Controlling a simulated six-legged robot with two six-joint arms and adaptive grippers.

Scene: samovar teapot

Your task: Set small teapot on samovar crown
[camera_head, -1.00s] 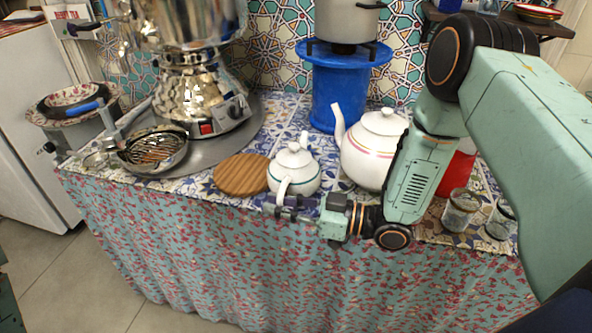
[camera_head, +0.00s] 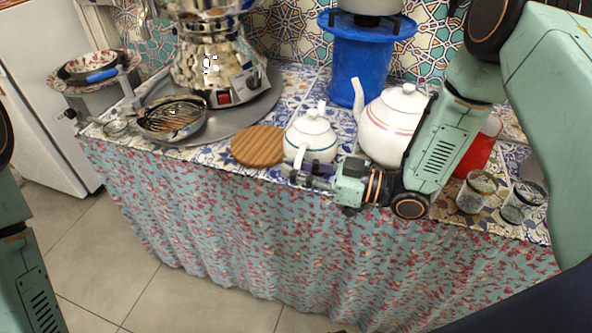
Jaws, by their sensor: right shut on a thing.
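The small teapot (camera_head: 311,136) is white with a green band and stands upright on the tiled counter, to the right of a round wooden board. My right gripper (camera_head: 296,172) is at its front and shut on its handle; the fingers partly hide the handle. The samovar (camera_head: 215,62) is shiny metal and stands on a round metal tray (camera_head: 250,104) at the back left. Its crown is cut off by the top of the view. My left arm shows at the left edge, but its gripper is out of view.
A larger white teapot (camera_head: 390,130) with red bands stands close to the right of the small one. The wooden board (camera_head: 258,146) lies to the left. A strainer pan (camera_head: 172,118), a blue stand (camera_head: 361,65), a red container (camera_head: 478,148) and glass jars (camera_head: 477,191) are also on the counter.

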